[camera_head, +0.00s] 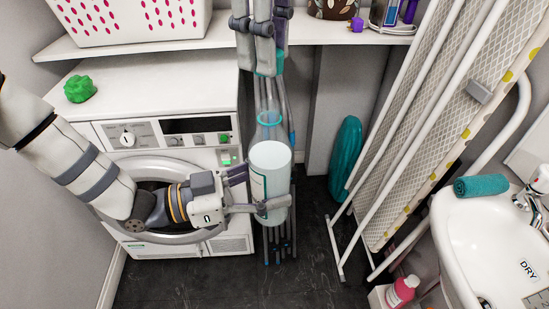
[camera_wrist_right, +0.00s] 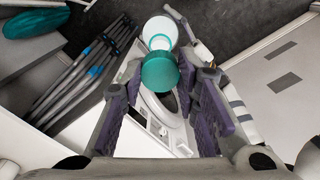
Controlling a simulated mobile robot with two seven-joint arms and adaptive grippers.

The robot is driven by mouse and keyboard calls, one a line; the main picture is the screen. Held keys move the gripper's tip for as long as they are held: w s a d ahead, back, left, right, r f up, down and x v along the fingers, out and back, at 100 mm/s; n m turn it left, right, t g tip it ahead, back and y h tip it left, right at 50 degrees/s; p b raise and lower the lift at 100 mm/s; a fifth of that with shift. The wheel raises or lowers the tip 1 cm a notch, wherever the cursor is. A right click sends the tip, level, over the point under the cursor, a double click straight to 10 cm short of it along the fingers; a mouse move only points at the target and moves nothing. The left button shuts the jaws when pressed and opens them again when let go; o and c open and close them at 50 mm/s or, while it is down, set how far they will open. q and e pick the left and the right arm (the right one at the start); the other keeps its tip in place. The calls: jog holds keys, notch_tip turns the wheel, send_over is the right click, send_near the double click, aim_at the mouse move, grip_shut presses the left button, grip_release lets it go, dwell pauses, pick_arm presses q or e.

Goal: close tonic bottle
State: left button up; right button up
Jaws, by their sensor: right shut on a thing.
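The tonic bottle (camera_head: 270,172) is a large clear bottle with a white body and a teal ring near its top. It stands upright in the air in front of the dryer. My left gripper (camera_head: 258,192) is shut around its body from the left. My right gripper (camera_wrist_right: 160,80) comes down from above. It is shut on the round teal cap (camera_wrist_right: 160,73), which hangs over the bottle and partly hides it in the wrist view. In the head view the cap (camera_head: 266,62) shows between the fingers, above the bottle's ring. Exact contact between cap and bottle is unclear.
The dryer (camera_head: 170,100) is behind my left arm, with a green object (camera_head: 80,88) on top. A shelf (camera_head: 330,37) runs above. An ironing board (camera_head: 420,120) leans at the right. A basin (camera_head: 480,230) is at the right edge. A folded rack (camera_wrist_right: 85,75) stands behind the bottle.

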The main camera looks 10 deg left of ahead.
aim_at(269, 104)
jog(key=shift+f, duration=1.6)
jog(key=shift+d, duration=0.1)
jog(key=shift+f, duration=0.85)
jog(key=shift+f, duration=0.6)
jog(key=m, duration=1.3)
